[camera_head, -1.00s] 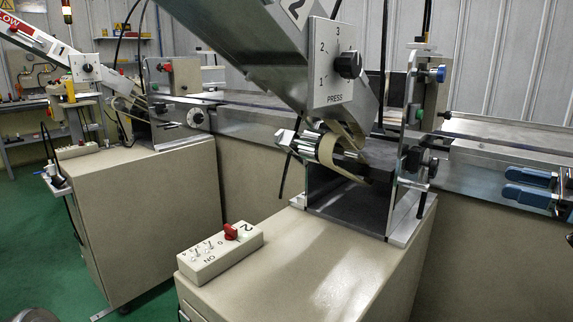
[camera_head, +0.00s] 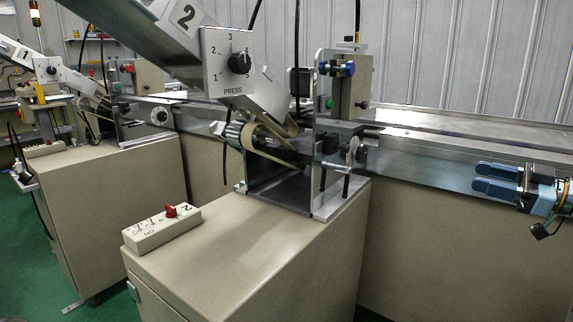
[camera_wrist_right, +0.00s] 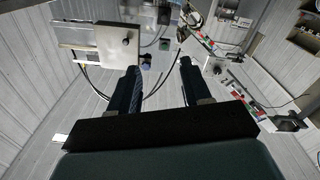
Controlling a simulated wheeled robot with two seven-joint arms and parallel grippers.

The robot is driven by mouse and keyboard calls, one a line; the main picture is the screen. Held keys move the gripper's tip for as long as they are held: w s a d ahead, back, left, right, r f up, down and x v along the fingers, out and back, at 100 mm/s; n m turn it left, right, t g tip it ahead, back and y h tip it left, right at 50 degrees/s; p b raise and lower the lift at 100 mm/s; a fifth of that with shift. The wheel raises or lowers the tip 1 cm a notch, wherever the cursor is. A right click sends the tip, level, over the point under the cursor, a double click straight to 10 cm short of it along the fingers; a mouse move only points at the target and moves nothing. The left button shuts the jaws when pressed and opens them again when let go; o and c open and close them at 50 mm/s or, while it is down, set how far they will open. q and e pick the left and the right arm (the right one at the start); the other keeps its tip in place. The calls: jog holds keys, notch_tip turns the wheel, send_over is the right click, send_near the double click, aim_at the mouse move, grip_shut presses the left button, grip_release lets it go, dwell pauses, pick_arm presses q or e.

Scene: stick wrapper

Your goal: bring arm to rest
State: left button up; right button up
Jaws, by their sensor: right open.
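My right gripper (camera_head: 476,178) shows at the right of the head view, with two blue fingers pointing left toward the machine. It is open, and nothing shows between its fingers. It hangs in front of the long metal rail (camera_head: 420,151), clear of the feeder. In the right wrist view, the two dark fingers of the gripper (camera_wrist_right: 159,68) stand apart with a gap between them. My left gripper is not in view.
A feeder with a PRESS dial (camera_head: 239,62) stands on a beige cabinet (camera_head: 260,255) at the centre. A switch box (camera_head: 160,229) with a red knob sits on the cabinet. A second cabinet (camera_head: 115,200) stands at the left on the green floor.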

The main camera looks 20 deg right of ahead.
jog(key=w+f+m+t+h, duration=0.55)
jog(key=w+f+m, duration=0.25)
jog(key=w+f, duration=0.75)
jog(key=w+a+f+m+g+h, duration=0.15)
jog(key=a+f, duration=0.25)
jog(key=f, duration=0.5)
jog(key=w+a+f+m+g+h, duration=0.1)
jog(key=w+a+f+m+h, duration=0.15)
jog(key=f, duration=0.55)
jog(key=w+a+f+m+g+h, duration=0.1)
jog(key=a+f+m+g, duration=0.2)
jog(key=f, duration=0.6)
jog(key=s+a+f+g+y, duration=0.1)
jog(key=s+a+f+g, duration=0.2)
jog(key=s+a+f, duration=0.55)
jog(key=s+a+f+g, duration=0.4)
jog(key=s+a+f, duration=0.1)
jog(key=a+f, duration=0.5)
jog(key=s+a+f+g+y, duration=0.1)
jog(key=s+a+f+g, duration=0.25)
jog(key=s+a, duration=0.45)
jog(key=s+a+f+g+y, duration=0.15)
jog(key=s+a+g, duration=0.25)
jog(key=s, duration=0.8)
jog(key=w+a, duration=0.1)
jog(key=w+a+r+n, duration=0.1)
jog(key=w+a+n, duration=0.1)
jog(key=shift+w+r+t, duration=0.15)
jog(key=shift+r+t, duration=0.15)
jog(key=shift+t, duration=0.05)
